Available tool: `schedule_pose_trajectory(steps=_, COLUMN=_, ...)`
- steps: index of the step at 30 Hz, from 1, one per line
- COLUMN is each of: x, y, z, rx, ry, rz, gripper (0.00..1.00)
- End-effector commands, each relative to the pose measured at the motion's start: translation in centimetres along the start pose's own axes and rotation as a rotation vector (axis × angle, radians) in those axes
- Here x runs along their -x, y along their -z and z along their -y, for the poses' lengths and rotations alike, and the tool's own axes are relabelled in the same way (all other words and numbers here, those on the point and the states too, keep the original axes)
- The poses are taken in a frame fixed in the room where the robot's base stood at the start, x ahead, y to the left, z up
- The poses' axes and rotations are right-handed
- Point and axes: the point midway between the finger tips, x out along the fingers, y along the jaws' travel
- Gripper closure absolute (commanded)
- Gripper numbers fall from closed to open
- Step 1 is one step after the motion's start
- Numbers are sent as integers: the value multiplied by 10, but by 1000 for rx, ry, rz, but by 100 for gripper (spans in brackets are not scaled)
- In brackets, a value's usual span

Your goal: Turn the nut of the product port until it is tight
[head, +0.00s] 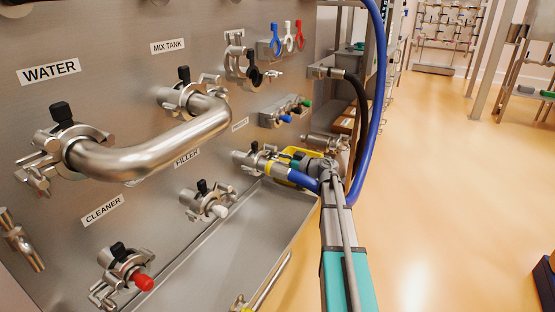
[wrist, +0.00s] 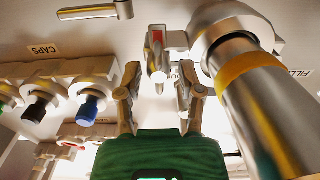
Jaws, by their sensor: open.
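The port (head: 245,160) at the right of the panel carries a clamp, with a hose end (head: 271,168) with a yellow band joined to it. I take it for the product port, as its label cannot be read. The banded metal hose end also fills the right of the wrist view (wrist: 262,105). A small grey clamp part (wrist: 157,62), seemingly the nut, stands beside it with a red strip behind. My gripper (wrist: 158,82) is open, its two fingers on either side of this part, with gaps visible. In the head view my gripper (head: 292,160) is at the hose end, partly hidden.
The capped holders (wrist: 65,100) are left of my gripper in the wrist view. A bent steel pipe (head: 150,145) joins the water and mix tank ports. A blue hose (head: 374,100) hangs near my arm. A metal tray (head: 240,235) lies below.

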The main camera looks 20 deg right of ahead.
Motion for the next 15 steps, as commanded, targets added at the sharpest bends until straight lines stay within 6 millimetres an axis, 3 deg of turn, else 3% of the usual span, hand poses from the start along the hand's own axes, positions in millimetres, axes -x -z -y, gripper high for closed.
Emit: schedule_pose_trajectory(steps=15, x=63, y=0, z=0, rx=0, ry=-4, rz=-1, gripper=51)
